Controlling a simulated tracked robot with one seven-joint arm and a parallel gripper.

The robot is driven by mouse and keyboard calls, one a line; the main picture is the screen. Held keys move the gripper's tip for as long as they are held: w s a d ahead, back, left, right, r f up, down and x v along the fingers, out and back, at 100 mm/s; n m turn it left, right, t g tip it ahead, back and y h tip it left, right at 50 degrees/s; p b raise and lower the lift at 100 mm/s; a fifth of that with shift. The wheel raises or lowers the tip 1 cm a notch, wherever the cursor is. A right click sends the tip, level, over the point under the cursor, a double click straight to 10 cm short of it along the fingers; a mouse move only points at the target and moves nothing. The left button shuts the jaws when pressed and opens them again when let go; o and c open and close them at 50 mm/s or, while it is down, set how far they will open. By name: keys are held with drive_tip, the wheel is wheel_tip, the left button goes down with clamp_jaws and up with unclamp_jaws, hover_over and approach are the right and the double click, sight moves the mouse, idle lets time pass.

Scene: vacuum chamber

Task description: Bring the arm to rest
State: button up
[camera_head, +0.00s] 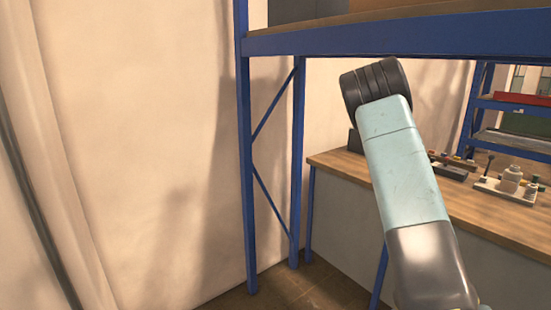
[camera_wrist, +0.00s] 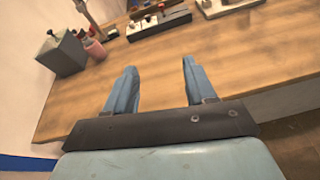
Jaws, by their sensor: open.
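My gripper (camera_wrist: 158,80) shows in the wrist view with its two blue fingers apart and nothing between them. It points over the wooden workbench (camera_wrist: 220,65), whose top lies beyond the fingers. In the head view my arm reaches up in front of the same workbench (camera_head: 330,162), with a pale blue link and a black ribbed joint at its upper end. My gripper cannot be made out in the head view.
A blue shelf frame (camera_head: 244,150) stands left of my arm, its beam (camera_head: 400,36) crossing above. A grey box (camera_wrist: 62,52) and a pink container (camera_wrist: 95,49) stand on the bench. A white-based fixture (camera_head: 508,185) sits at the right. Beige wall fills the left.

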drive_tip(key=s+a+r+m+g+y, duration=0.1)
drive_tip(key=s+a+r+m+y, duration=0.15)
drive_tip(key=s+m, duration=0.45)
drive_tip(key=s+a+r+m+g+y, duration=0.1)
drive_tip(key=s+a+r+m, duration=0.25)
drive_tip(key=s, duration=0.75)
drive_tip(key=s+a+r+m+g+y, duration=0.1)
drive_tip(key=s+a+r+m, duration=0.3)
drive_tip(key=s, duration=0.6)
drive_tip(key=s+a+m+y, duration=0.2)
drive_tip(key=s+a, duration=0.4)
drive_tip(key=s, duration=0.4)
drive_tip(key=s+a+f+m+y, duration=0.1)
drive_tip(key=s+a+m+y, duration=0.1)
drive_tip(key=s+a+m, duration=0.2)
drive_tip(key=s+a+f+m+y, duration=0.1)
drive_tip(key=s+a+m+y, duration=0.2)
drive_tip(key=s+a, duration=0.6)
drive_tip(key=s, duration=0.7)
drive_tip(key=shift+a, duration=0.2)
drive_tip(key=shift+f, duration=0.1)
